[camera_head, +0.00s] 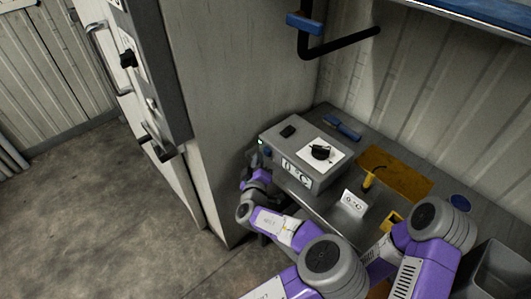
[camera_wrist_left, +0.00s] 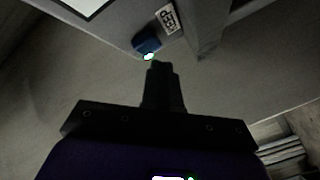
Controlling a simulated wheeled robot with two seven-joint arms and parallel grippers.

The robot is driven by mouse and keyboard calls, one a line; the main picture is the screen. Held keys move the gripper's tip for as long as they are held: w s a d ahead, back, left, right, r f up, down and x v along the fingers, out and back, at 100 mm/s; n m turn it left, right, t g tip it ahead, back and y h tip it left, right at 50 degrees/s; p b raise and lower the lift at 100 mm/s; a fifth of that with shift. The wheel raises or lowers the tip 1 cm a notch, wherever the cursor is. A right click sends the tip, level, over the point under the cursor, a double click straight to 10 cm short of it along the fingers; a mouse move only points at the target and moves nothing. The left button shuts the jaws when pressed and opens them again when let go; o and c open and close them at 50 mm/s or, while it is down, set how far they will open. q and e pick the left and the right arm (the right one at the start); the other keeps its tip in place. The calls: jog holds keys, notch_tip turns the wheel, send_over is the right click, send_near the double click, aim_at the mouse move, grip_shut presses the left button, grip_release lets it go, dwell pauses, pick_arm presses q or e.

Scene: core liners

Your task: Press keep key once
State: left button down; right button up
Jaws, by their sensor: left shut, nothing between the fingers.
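The keep key is a blue key (camera_wrist_left: 147,43) beside a small white label reading KEEP (camera_wrist_left: 168,19) in the left wrist view. A small lit lamp (camera_wrist_left: 149,56) glows white-green at its edge. In the head view the blue key (camera_head: 267,153) is on the left end of a grey control box (camera_head: 312,178), below a green light (camera_head: 260,141). My left gripper (camera_wrist_left: 160,68) is shut and empty, its tips just short of the key in the picture; I cannot tell whether they touch. In the head view my left gripper (camera_head: 257,172) is low beside the box's left end.
The box carries a black knob (camera_head: 320,152) and a temperature display (camera_head: 297,172). A tall cabinet (camera_head: 225,90) stands close on the left. A white sign (camera_head: 354,203), a yellow tool (camera_head: 368,178) and an orange mat (camera_head: 395,173) are on the bench. My right arm is at lower right.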

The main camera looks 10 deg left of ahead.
pick_arm(q)
jog(key=shift+s+a, duration=0.8)
jog(key=shift+s, duration=0.2)
jog(key=shift+s+a, duration=0.75)
jog(key=shift+s, duration=0.25)
jog(key=s+a+f+m+g+p, duration=0.1)
jog(key=s+a+f+g, duration=0.1)
jog(key=s+f+g, duration=0.45)
jog(key=s+a+f+g+p, duration=0.1)
jog(key=s+a+f, duration=0.15)
jog(key=f, duration=0.65)
jog(key=s+a+f+m+g+p, duration=0.1)
jog(key=s+f+g, duration=0.2)
jog(key=s+f, duration=0.3)
jog(key=s+d+f+m+g+h+p, duration=0.1)
jog(key=s+d+m+g+h+p, duration=0.1)
jog(key=s+d+m+g+h, duration=0.4)
jog(key=s+d, duration=0.5)
jog(key=d, duration=0.1)
jog(key=shift+s+f+m+h, duration=0.2)
jog(key=shift+m+h, duration=0.1)
jog(key=shift+m, duration=0.1)
